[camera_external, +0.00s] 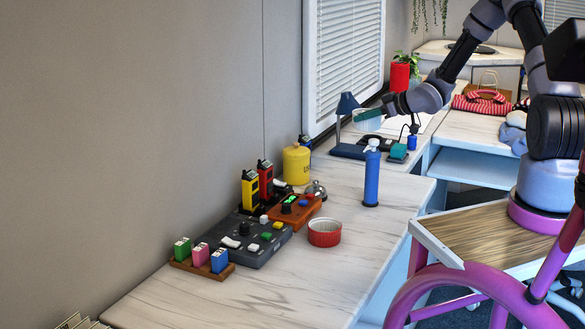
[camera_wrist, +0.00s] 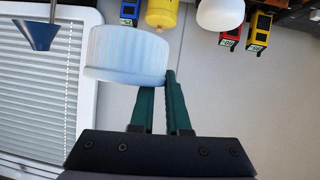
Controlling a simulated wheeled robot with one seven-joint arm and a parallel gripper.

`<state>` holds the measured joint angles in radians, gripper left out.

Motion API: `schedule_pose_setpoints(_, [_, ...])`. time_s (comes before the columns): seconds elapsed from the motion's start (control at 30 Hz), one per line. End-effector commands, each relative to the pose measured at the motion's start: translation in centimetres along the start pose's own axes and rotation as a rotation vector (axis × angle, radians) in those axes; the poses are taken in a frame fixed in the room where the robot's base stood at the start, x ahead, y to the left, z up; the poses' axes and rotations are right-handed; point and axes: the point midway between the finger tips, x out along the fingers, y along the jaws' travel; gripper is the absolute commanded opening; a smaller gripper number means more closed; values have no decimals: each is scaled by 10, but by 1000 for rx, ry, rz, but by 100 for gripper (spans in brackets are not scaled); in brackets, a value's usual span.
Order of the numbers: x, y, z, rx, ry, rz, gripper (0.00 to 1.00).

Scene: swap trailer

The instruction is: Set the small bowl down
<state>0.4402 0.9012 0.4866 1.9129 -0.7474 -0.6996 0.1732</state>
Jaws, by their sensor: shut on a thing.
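The small bowl (camera_external: 366,120) is pale white with a ribbed side. My gripper (camera_external: 374,113) has green fingers and holds it in the air near the blue desk lamp, above the far part of the desk. In the wrist view the bowl (camera_wrist: 125,52) fills the upper left, and my gripper (camera_wrist: 160,82) is shut on its wall near one edge. One finger is partly hidden behind the bowl. No surface touches the bowl's underside in view.
A blue lamp (camera_external: 346,103) stands close by the bowl. A blue bottle (camera_external: 372,178) stands in front. A red bowl (camera_external: 324,233), control panels (camera_external: 245,240) and a yellow canister (camera_external: 296,165) crowd the left. The front of the desk (camera_external: 230,297) is clear.

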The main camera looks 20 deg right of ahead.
Motion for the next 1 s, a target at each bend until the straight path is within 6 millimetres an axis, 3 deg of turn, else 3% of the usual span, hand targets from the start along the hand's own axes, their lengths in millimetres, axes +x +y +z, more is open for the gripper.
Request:
schedule_pose_setpoints(0.1, [-18, 23, 9, 14, -3, 30, 0])
schedule_pose_setpoints(0.27, [-38, 44, 20, 29, -8, 60, 0])
schedule_pose_setpoints(1.0, [22, 33, 145, 31, -9, 57, 0])
